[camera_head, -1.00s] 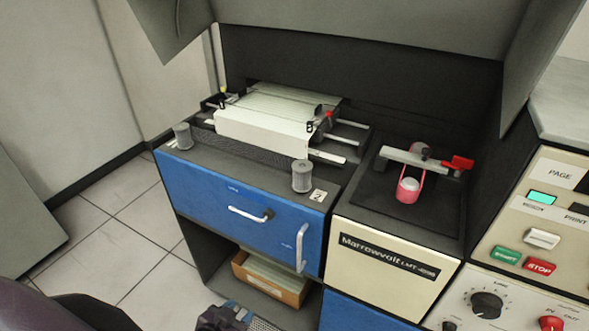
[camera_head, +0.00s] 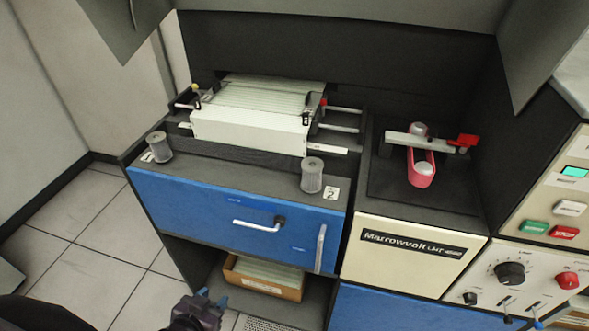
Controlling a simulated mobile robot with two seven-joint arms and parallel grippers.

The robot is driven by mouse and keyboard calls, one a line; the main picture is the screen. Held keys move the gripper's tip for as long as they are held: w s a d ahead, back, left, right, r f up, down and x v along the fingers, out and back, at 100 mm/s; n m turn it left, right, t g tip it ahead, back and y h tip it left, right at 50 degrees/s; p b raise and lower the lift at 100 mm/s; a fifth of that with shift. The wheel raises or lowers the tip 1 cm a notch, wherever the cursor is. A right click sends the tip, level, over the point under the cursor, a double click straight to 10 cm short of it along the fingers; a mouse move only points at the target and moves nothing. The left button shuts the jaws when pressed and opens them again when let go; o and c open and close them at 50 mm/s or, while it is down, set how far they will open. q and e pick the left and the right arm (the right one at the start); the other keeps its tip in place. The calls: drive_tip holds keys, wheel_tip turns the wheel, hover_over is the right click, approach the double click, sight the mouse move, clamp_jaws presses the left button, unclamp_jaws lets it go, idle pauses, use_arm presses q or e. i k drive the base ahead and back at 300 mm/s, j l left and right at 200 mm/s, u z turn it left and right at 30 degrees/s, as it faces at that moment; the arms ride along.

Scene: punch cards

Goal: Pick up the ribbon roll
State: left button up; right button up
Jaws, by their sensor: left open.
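A pink-red ribbon loop (camera_head: 421,176), which looks like the ribbon roll, lies around a pale roller on the dark top of the right-hand unit. A grey bar with a red end (camera_head: 432,141) crosses over its far part and hides some of it. My left gripper (camera_head: 212,299), dark with blue fingertips, is at the bottom of the view. It is open and empty, low in front of the cabinet and well apart from the ribbon. My right gripper is not in view.
Two grey ribbed cylinders (camera_head: 312,175) stand on the ledge above the blue drawer (camera_head: 240,208). A white card machine (camera_head: 250,130) sits behind. An open shelf below holds a cardboard box (camera_head: 262,277). A control panel (camera_head: 540,265) is at right. Floor at left is clear.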

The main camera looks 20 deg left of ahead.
sight(311, 182)
drive_tip(key=i+j, duration=0.1)
drive_tip(key=j, duration=1.4)
